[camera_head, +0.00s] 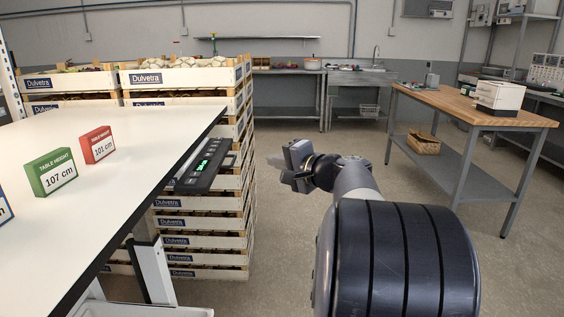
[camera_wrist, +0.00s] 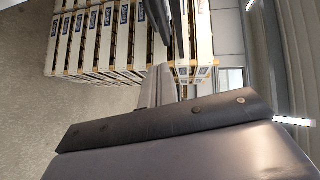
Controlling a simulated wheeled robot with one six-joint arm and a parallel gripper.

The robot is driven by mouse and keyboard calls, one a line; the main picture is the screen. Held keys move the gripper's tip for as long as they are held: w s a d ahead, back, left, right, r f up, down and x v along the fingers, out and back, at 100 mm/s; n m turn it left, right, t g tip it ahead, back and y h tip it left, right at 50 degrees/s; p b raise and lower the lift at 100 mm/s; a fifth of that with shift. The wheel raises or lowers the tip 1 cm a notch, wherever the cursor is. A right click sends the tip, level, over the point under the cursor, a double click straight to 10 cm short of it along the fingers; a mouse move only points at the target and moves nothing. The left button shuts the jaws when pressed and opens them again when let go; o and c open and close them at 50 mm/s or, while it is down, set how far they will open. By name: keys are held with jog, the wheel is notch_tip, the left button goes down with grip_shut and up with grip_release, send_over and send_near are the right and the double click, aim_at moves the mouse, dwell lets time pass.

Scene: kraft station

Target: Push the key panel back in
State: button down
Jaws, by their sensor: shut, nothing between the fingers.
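The key panel (camera_head: 205,165) is a dark, slim control strip with a lit green display and several keys. It juts out from under the right edge of the white table (camera_head: 130,135) in the head view. My gripper (camera_head: 284,168) is shut and empty, to the right of the panel, with a clear gap between them. It points left, toward the panel's side. In the wrist view my grey gripper parts (camera_wrist: 160,88) fill the lower middle. The panel cannot be made out for sure there.
Stacked crates (camera_head: 190,78) stand behind the table and panel; they also show in the wrist view (camera_wrist: 100,40). A green sign (camera_head: 52,172) and a red sign (camera_head: 97,145) stand on the table. A wooden workbench (camera_head: 450,103) is at right. Floor between is free.

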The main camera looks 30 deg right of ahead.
aim_at(211, 161)
jog(key=w+a+f, duration=0.1)
jog(key=w+a, duration=0.3)
jog(key=w, duration=0.4)
jog(key=shift+a+f, duration=0.25)
jog(key=shift+f, duration=0.1)
jog(key=shift+w+a+b, duration=0.15)
jog(key=shift+a+b, duration=0.1)
jog(key=shift+b, duration=0.05)
jog(key=w+a, duration=0.1)
jog(key=a, duration=0.1)
jog(key=w+a+b, duration=0.1)
jog(key=w+a, duration=0.2)
jog(key=a, duration=0.1)
jog(key=shift+w+a+f+b, duration=0.1)
jog(key=shift+w+a+b, duration=0.05)
jog(key=shift+a+b, duration=0.2)
jog(key=shift+w+a, duration=0.15)
jog(key=shift+a, duration=0.05)
